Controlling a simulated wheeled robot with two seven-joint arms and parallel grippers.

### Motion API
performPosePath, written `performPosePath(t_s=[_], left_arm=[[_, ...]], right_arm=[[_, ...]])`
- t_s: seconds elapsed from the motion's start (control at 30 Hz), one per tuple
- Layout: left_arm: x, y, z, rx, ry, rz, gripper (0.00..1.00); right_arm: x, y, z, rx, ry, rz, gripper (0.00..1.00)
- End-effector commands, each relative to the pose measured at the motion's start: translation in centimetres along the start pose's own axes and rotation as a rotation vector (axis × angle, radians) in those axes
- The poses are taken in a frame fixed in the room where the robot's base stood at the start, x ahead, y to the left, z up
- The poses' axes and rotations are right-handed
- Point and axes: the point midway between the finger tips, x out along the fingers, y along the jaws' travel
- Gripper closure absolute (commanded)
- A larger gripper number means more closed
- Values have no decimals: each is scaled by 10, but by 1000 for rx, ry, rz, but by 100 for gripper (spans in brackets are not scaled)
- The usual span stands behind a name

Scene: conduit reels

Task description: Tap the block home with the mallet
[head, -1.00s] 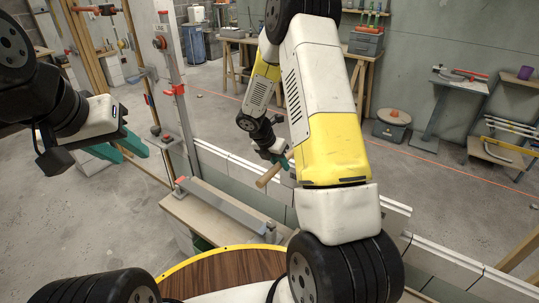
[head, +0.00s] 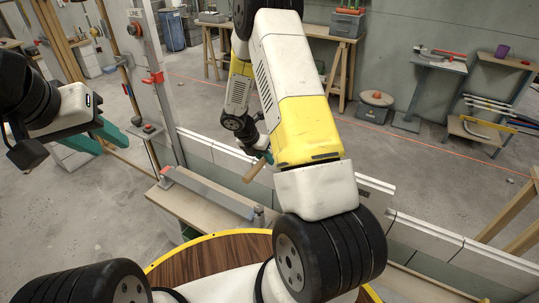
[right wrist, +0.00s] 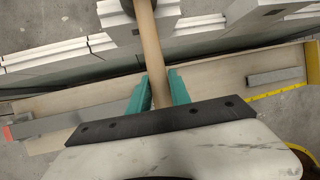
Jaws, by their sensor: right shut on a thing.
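My right gripper (right wrist: 158,88) is shut on the wooden mallet handle (right wrist: 150,50). The dark mallet head shows only as a sliver at the top edge of the right wrist view (right wrist: 128,5). A pale block (right wrist: 128,27) lies under the head end of the handle, in the row of white blocks (right wrist: 45,60); I cannot tell whether head and block touch. In the head view the handle (head: 254,171) sticks out from my right gripper (head: 262,157), partly behind my arm. My left gripper (head: 103,136) is open and empty at the left, its green fingers apart.
A wooden board (right wrist: 215,88) along the wall carries a grey bar (right wrist: 95,118) with a red end and a small grey piece (right wrist: 275,77). A post with red clamps (head: 147,60) stands left.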

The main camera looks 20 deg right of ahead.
Motion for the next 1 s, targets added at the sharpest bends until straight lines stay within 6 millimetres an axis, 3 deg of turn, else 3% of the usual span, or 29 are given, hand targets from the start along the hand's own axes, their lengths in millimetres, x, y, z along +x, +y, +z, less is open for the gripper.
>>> performPosePath(t_s=[0.23,0.6,1.0], left_arm=[[0,0,0,0,0,0,64],[0,0,0,0,0,0,64],[0,0,0,0,0,0,64]], right_arm=[[-7,-1,4,3,-3,2,100],[-37,-8,17,3,-2,1,100],[-38,-8,17,1,-2,0,100]])
